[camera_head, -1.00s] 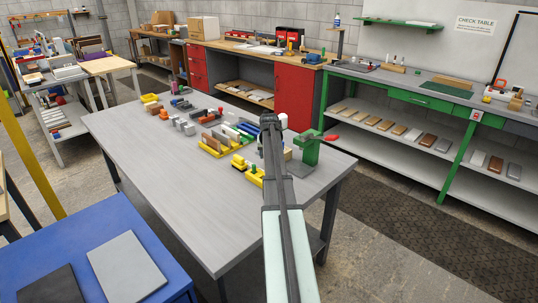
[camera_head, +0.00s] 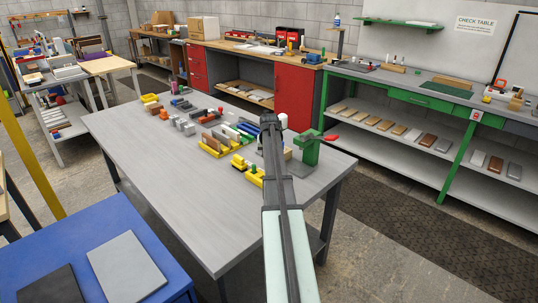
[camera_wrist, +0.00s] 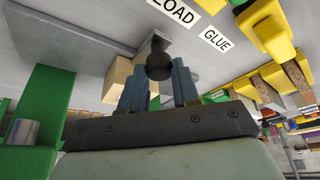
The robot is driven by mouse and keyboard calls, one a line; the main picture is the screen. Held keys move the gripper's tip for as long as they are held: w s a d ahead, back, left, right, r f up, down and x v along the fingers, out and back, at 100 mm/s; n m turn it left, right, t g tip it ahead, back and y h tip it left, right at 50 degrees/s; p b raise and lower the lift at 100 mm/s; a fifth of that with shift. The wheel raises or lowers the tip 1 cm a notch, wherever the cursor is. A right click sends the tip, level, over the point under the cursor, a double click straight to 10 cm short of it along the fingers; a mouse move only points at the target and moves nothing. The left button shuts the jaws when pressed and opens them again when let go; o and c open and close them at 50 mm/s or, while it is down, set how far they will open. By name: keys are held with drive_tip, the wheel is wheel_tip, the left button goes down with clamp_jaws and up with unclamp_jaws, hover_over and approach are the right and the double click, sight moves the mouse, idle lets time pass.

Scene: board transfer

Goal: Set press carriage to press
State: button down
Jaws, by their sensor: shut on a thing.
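In the wrist view my gripper (camera_wrist: 158,78) has its two blue-grey fingers closed around a dark round knob (camera_wrist: 159,62). The knob stands in front of pale wooden blocks (camera_wrist: 118,82), which appear to belong to the press carriage; how they join is hidden. The green press (camera_wrist: 50,105) stands close on the left of the wrist view. In the head view the green press (camera_head: 311,152), with its red lever (camera_head: 331,138), is just right of my arm. My arm hides the gripper and most of the carriage there.
A LOAD label (camera_wrist: 172,12) and a GLUE label (camera_wrist: 216,40) lie on the grey table. Yellow holders (camera_wrist: 272,28) stand to the right in the wrist view. The near left part of the grey table (camera_head: 185,200) is bare.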

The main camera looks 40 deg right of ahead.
drive_tip(key=s, duration=1.1)
drive_tip(key=shift+s, duration=0.3)
drive_tip(key=shift+f, duration=0.1)
drive_tip(key=c, duration=1.1)
unclamp_jaws()
drive_tip(key=shift+s, duration=0.1)
drive_tip(key=shift+o, duration=1.4)
drive_tip(key=v, duration=1.4)
